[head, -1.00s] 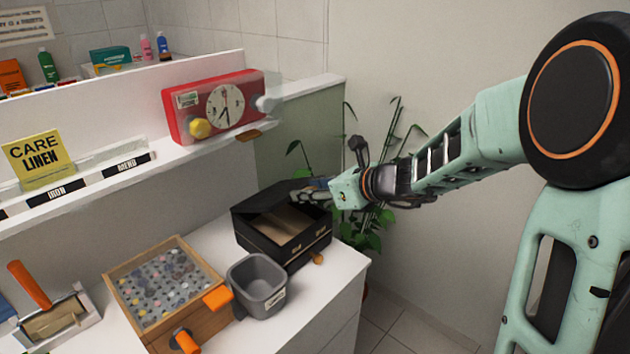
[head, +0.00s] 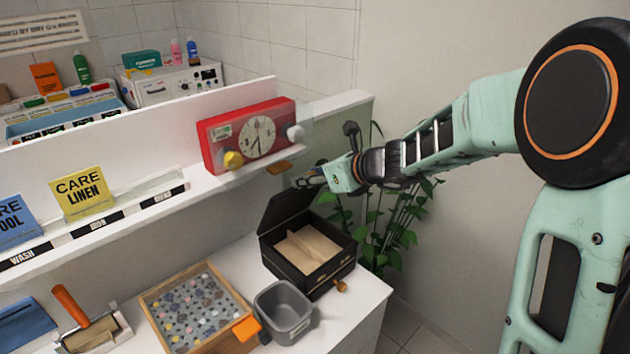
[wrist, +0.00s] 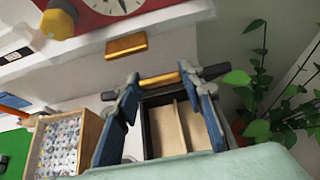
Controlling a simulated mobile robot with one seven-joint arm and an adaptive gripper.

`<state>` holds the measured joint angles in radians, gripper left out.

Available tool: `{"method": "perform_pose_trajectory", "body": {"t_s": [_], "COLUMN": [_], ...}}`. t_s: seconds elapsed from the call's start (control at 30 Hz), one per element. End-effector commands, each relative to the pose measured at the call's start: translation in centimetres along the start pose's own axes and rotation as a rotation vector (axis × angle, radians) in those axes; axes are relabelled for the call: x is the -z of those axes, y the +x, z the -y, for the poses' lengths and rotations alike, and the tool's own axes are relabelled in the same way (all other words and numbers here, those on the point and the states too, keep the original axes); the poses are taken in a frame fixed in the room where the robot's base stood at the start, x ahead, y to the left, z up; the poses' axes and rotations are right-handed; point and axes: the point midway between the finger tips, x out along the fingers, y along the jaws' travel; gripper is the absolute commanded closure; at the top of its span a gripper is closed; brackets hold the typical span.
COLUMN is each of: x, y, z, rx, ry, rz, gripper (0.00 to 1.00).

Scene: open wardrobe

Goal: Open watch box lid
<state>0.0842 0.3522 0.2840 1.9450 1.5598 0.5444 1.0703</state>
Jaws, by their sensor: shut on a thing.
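The black watch box (head: 302,283) stands on the white counter, its beige divided inside showing. Its dark lid (head: 286,210) is tilted up steeply at the rear left. My gripper (head: 311,181) is at the lid's raised top edge. In the wrist view, my gripper (wrist: 155,82) has its two blue fingers on either side of a gold-brown bar (wrist: 160,80) at the dark lid edge, shut on the lid. Below it, the box's open compartments (wrist: 170,128) show between the fingers. A small round brass-coloured knob (head: 341,286) is at the box's lower front.
Above is a shelf with a red clock unit (head: 212,150). A plant (head: 405,220) stands behind to the right, close to my arm.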

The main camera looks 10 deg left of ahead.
Motion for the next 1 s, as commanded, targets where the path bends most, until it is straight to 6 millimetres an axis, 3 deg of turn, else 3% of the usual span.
{"method": "perform_pose_trajectory", "body": {"t_s": [0.1,0.57,0.6,0.77,1.0], "x": [-0.92,-1.11,-1.11,-0.95,-0.73], "y": [0.01,0.09,0.08,0.1,0.13], "z": [0.01,0.05,0.05,0.04,0.02], "rx": [0.0,0.001,0.001,0.001,0.0], "ry": [-0.001,-0.002,-0.002,-0.002,-0.001], "rz": [0.008,0.009,0.009,0.006,0.003], "gripper": [1.0,1.0,0.63,0.46,0.46]}}
